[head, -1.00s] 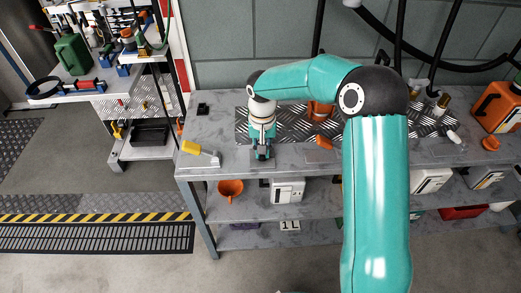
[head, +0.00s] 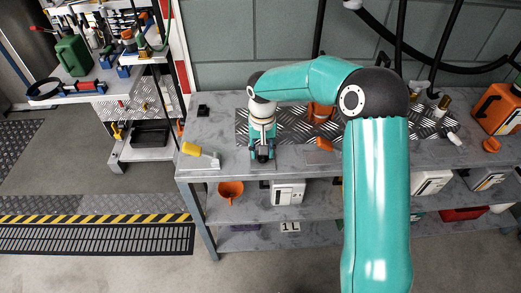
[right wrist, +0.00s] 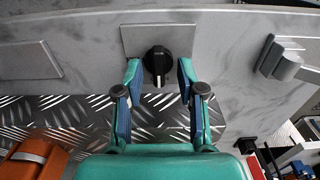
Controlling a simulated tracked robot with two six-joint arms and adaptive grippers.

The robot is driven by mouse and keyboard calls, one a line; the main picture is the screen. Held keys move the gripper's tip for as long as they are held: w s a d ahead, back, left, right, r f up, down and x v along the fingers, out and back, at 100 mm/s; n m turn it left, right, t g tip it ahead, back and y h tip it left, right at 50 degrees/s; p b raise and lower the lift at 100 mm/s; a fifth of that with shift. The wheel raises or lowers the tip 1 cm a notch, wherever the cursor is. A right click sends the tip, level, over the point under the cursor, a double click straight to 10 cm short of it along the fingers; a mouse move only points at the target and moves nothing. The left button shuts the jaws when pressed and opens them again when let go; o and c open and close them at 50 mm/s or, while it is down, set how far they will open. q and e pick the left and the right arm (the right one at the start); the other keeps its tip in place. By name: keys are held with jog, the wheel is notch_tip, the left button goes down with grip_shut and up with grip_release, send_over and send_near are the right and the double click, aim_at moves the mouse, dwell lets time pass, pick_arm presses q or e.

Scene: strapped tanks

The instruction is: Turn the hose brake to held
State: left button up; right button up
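A black round knob (right wrist: 158,60) with a raised grip bar sits on a grey square plate (right wrist: 132,40) at the bench edge. It is the control at my right gripper; I cannot read a label that names it the hose brake. My right gripper (right wrist: 159,74) is open in the right wrist view, one finger on each side of the knob, with gaps showing. In the head view my right gripper (head: 262,148) points down at the bench's front edge and largely covers the knob and plate. My left gripper is not in view.
A yellow-handled lever (head: 192,149) stands on the bench (head: 225,120) left of the gripper. A small orange part (head: 324,144) lies to the right. Behind is a diamond-plate strip (head: 290,127). An orange canister (head: 495,108) stands far right. Shelves below hold a funnel (head: 230,190).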

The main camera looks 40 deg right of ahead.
notch_tip(320, 180, up, 12)
dwell(0.6)
